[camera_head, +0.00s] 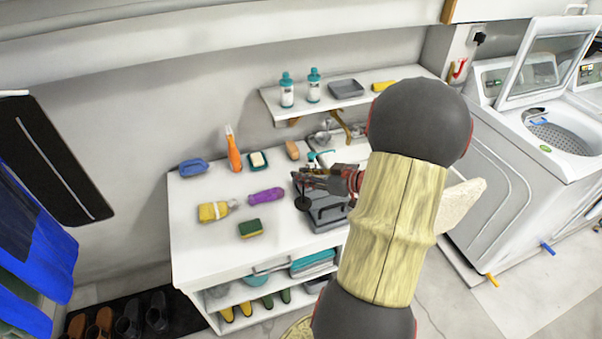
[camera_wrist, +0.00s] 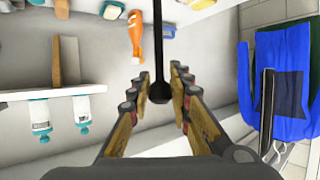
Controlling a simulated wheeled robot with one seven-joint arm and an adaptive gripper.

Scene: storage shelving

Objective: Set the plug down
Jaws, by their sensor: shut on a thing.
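The plug (camera_wrist: 159,92) is a dark, near-black piece with a thin stem running up the wrist view. It sits between the two fingers of my gripper (camera_wrist: 161,84), which is shut on it. In the head view my gripper (camera_head: 312,181) is over the right part of the white counter (camera_head: 200,250). The plug's dark round end (camera_head: 303,203) shows just below the fingers there. I cannot tell whether it touches the counter or hangs above it. My arm hides part of the counter's right side.
A dark grey tray (camera_head: 328,219) is close to the plug. A purple bottle (camera_head: 266,195), a sponge (camera_head: 250,229), a yellow bottle (camera_head: 213,211) and an orange bottle (camera_head: 233,153) stand or lie to the left. A wall shelf (camera_head: 275,103) is behind. The counter's front left is bare.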

